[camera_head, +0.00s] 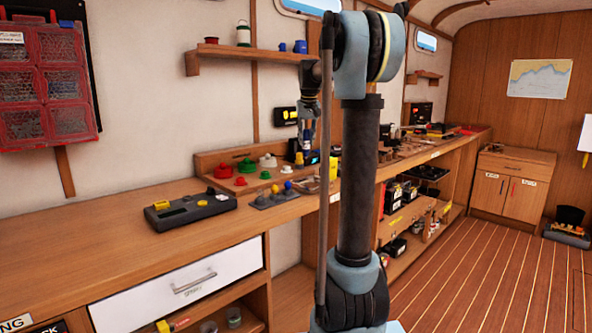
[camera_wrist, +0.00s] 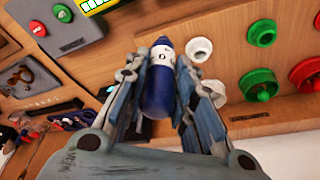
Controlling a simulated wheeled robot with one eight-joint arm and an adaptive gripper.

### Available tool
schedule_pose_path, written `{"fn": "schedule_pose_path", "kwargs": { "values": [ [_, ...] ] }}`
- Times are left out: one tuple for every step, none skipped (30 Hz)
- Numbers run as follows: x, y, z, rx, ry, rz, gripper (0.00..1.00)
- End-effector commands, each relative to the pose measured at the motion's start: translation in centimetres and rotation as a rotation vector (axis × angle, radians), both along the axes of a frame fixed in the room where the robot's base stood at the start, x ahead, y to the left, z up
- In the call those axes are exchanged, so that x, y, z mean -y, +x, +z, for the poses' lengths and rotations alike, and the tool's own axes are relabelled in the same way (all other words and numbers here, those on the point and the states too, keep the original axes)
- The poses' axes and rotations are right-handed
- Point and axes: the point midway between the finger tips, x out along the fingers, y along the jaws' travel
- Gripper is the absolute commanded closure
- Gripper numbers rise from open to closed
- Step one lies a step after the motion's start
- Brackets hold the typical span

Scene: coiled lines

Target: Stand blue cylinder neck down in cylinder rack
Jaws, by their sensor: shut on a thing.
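My gripper (camera_wrist: 160,75) is shut on a blue cylinder (camera_wrist: 158,98) with a white label near its far end. The fingers lie along both sides of the cylinder. In the head view my gripper (camera_head: 307,128) hangs over the back of the long bench, and the cylinder is too small there to make out surely. I cannot pick out the cylinder rack for certain in either view.
A dark device (camera_head: 190,208) lies further left. A shelf (camera_head: 240,62) hangs above.

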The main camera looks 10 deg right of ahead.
Motion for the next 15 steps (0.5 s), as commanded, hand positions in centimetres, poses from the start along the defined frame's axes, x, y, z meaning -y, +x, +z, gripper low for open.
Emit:
{"fn": "schedule_pose_path", "kwargs": {
  "values": [
    [0.1, 0.0, -0.9, 0.000, 0.000, -0.001, 1.00],
    [0.1, 0.0, -1.4, 0.000, 0.000, -0.001, 1.00],
    [0.1, 0.0, -2.1, 0.000, 0.000, -0.001, 1.00],
    [0.1, 0.0, -2.5, 0.000, 0.000, -0.001, 1.00],
    [0.1, 0.0, -2.9, 0.000, 0.000, -0.001, 1.00],
    [0.1, 0.0, -3.3, 0.000, 0.000, -0.001, 1.00],
    [0.1, 0.0, -3.6, 0.000, 0.000, -0.001, 1.00],
    [0.1, 0.0, -3.8, 0.000, 0.000, -0.001, 1.00],
    [0.1, 0.0, -4.0, 0.000, 0.000, -0.001, 1.00],
    [0.1, 0.0, -4.1, 0.000, 0.000, -0.001, 1.00],
    [0.1, 0.0, -4.3, 0.000, 0.000, -0.001, 1.00],
    [0.1, 0.0, -4.5, 0.000, 0.000, -0.001, 1.00],
    [0.1, 0.0, -4.7, 0.000, 0.000, -0.001, 1.00],
    [0.1, 0.0, -5.0, 0.000, 0.000, -0.001, 1.00],
    [0.1, 0.0, -5.5, 0.000, 0.000, -0.001, 1.00]
  ]
}}
